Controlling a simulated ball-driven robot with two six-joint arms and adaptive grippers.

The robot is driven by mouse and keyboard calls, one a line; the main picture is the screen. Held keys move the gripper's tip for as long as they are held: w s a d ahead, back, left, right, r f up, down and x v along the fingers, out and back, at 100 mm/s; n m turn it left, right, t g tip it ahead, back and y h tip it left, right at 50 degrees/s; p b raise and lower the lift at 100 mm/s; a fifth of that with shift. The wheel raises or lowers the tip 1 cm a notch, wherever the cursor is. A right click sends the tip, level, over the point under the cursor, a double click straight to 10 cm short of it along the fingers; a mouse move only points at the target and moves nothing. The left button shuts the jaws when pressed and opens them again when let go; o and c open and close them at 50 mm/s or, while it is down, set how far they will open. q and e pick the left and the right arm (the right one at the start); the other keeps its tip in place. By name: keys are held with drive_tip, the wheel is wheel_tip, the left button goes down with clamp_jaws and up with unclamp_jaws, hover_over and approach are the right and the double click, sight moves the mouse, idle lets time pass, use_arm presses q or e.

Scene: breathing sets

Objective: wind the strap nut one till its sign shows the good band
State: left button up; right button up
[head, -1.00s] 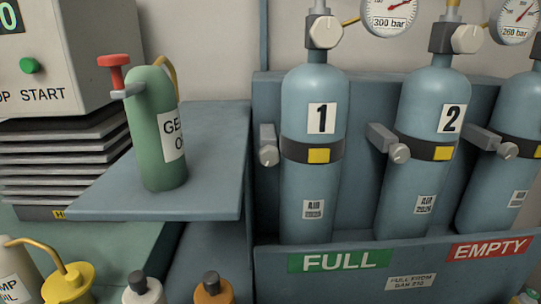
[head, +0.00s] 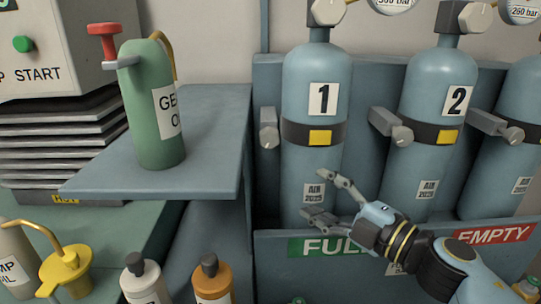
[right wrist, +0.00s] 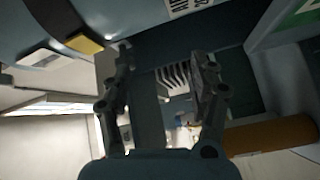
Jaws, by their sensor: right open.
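Cylinder 1 (head: 318,80) stands upright in the rack with a dark strap (head: 298,132) around it. The strap's sign (head: 320,137) shows plain yellow; it also shows in the right wrist view (right wrist: 85,44). Strap nut one (head: 267,136) sticks out on a grey block at the strap's left end. My right gripper (head: 325,197) is open and empty, in front of the lower part of cylinder 1, below and right of the nut. Its two fingers (right wrist: 162,62) stand apart in the right wrist view. My left gripper is not in view.
Cylinder 2 (head: 440,90), with its own strap nut (head: 401,134), stands to the right. The rack's front panel (head: 275,265) bears FULL and EMPTY signs. A shelf (head: 215,130) with a green pump bottle (head: 150,110) juts out at left. Several bottles stand below.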

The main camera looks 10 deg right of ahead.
sight(277, 142)
wheel_tip(277, 142, up, 7)
drive_tip(key=a+n+y, duration=0.2)
drive_tip(key=n, duration=0.1)
drive_tip(key=x, duration=1.1)
drive_tip(key=shift+w+d+f, duration=0.1)
drive_tip(key=shift+w+d, duration=0.05)
drive_tip(key=shift+d, duration=0.15)
drive_tip(key=shift+c, duration=0.2)
